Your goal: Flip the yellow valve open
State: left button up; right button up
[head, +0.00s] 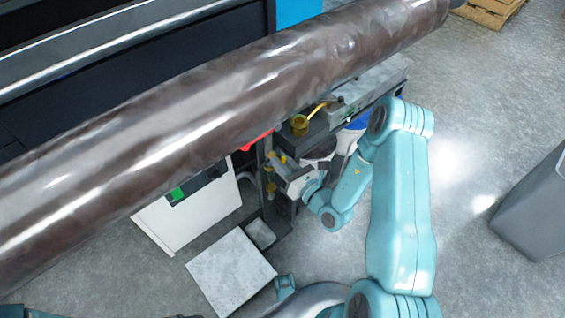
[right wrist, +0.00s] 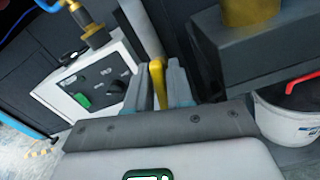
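The yellow valve handle (right wrist: 157,82) shows in the right wrist view as a narrow yellow bar between the two fingers of my right gripper (right wrist: 158,88). The fingers are close together and the bar nearly fills the space between them. Its upper end runs up and to the left beyond the fingertips. In the head view my right gripper (head: 286,172) is beside small yellow fittings (head: 270,170) at the end of the machine; the fingers are small there and the grip is hard to make out. My left gripper is not visible.
A large dark roll (head: 200,125) crosses the head view above the gripper. A white control box (right wrist: 95,88) and a dark block with a yellow cylinder (right wrist: 248,12) flank the fingers. A white bucket (right wrist: 288,122) stands right. A grey bin (head: 535,205) stands on open floor.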

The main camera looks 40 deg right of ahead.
grip_shut()
jog(key=shift+r+n, duration=0.1)
jog(key=shift+n, duration=0.6)
jog(key=shift+n+p, duration=0.35)
jog(key=shift+n, duration=0.55)
jog(key=o, duration=0.5)
grip_release()
jog(key=s+d+p, duration=0.1)
jog(key=s+p, duration=0.1)
jog(key=s, duration=1.4)
jog(key=shift+s, duration=0.15)
